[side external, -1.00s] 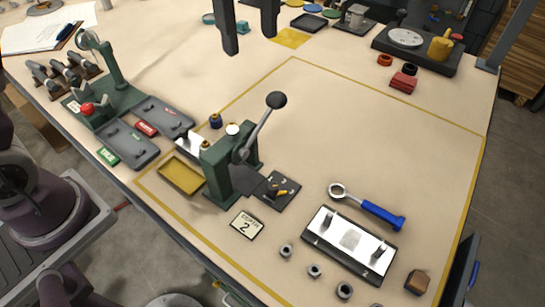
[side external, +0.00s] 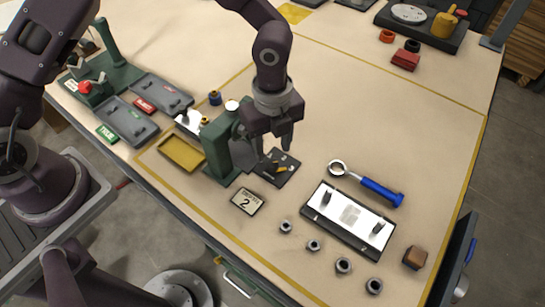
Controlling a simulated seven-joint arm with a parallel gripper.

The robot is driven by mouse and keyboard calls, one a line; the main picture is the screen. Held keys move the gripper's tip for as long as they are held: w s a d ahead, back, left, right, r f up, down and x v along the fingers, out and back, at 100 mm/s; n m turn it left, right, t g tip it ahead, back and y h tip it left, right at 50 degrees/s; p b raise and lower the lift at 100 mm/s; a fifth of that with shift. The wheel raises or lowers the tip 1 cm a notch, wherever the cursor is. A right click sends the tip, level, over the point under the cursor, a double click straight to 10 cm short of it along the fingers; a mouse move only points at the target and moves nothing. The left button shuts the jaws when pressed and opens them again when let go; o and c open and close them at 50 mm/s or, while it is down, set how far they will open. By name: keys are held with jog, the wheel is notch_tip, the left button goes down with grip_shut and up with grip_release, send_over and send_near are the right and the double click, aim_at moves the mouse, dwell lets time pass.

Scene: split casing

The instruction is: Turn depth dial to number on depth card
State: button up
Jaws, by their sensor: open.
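The depth card (side external: 246,201) lies flat on the table in front of the press and reads "DEPTH 2". The green press (side external: 219,155) stands upright behind it. A small round white-topped part (side external: 232,105) shows at the top of the press; it may be the depth dial, but I see no number on it. My gripper (side external: 272,145) is open, pointing down just right of the press, with nothing seen between its fingers. My gripper and arm hide the press lever and part of the press's right side. I cannot tell whether the fingers touch the press.
A dark plate (side external: 279,168) with small parts lies right of the press, and a yellow tray (side external: 181,153) lies left. A blue-handled ring wrench (side external: 367,186), a white-topped fixture (side external: 348,220) and several nuts (side external: 313,245) lie to the right.

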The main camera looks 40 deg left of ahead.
aim_at(273, 162)
notch_tip(273, 162, down, 5)
jog(key=shift+f, duration=0.1)
jog(key=shift+c, duration=0.5)
grip_shut()
jog(key=shift+n, duration=0.3)
jog(key=n, duration=0.4)
jog(key=shift+n, duration=2)
